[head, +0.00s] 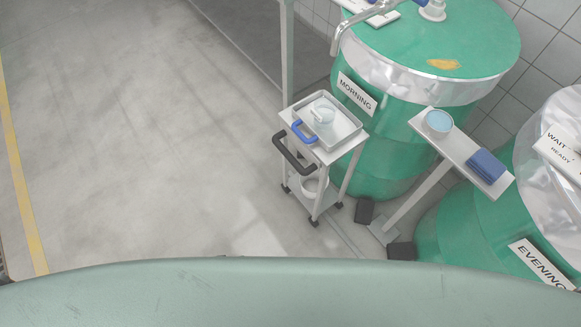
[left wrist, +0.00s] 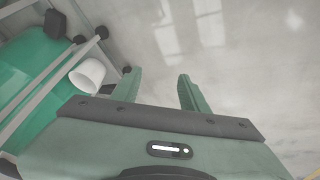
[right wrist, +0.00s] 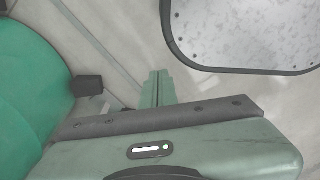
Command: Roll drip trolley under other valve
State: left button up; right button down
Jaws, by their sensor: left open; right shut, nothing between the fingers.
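The drip trolley (head: 352,156) stands in front of the green drum marked MORNING (head: 395,140) in the head view. It carries a metal tray (head: 345,133) with a white cup, a blue handle (head: 304,131), a black push handle (head: 290,156) and a white bucket (head: 312,187) on its lower shelf. A curved metal spout (head: 338,42) hangs near it. The drum marked EVENING (head: 480,240) is at lower right; its valve is not seen. My left gripper (left wrist: 160,88) is open and empty, near the trolley's bucket and wheels. My right gripper (right wrist: 157,88) is shut and empty above the floor.
A narrow stand (head: 448,150) with a blue bowl (head: 438,122) and a blue folded cloth (head: 487,166) rises between the drums. Dark blocks (head: 364,211) sit on the floor near its foot. The floor (head: 140,140) left of the trolley is clear.

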pick_arm(q)
jog(key=w+d+n+t+h+b, duration=0.1)
jog(key=w+d+n+t+b, duration=0.15)
jog(key=w, duration=0.35)
jog(key=w+d+n+t+h+b, duration=0.1)
jog(key=w+d+b, duration=0.1)
jog(key=w+b, duration=0.35)
pick_arm(e)
jog(key=w+a+f+b, duration=0.2)
jog(key=w+f+b, duration=0.2)
jog(key=w+b, duration=0.45)
pick_arm(q)
jog(key=n+t+h+b, duration=0.2)
jog(key=n+t+h, duration=0.2)
jog(key=n+t, duration=0.15)
send_near(287, 158)
jog(key=x, duration=0.4)
jog(key=shift+w+f+n, duration=0.1)
jog(key=shift+w+n, duration=0.15)
jog(key=shift+n, duration=0.05)
jog(key=b+x, duration=0.1)
jog(key=x, duration=0.5)
jog(key=shift+f, duration=0.15)
jog(key=shift+w+d, duration=0.3)
jog(key=shift+w, duration=0.1)
pick_arm(e)
jog(key=w+r+t, duration=0.1)
jog(key=w+r, duration=0.3)
jog(key=r, duration=0.4)
jog(key=shift+r, duration=0.25)
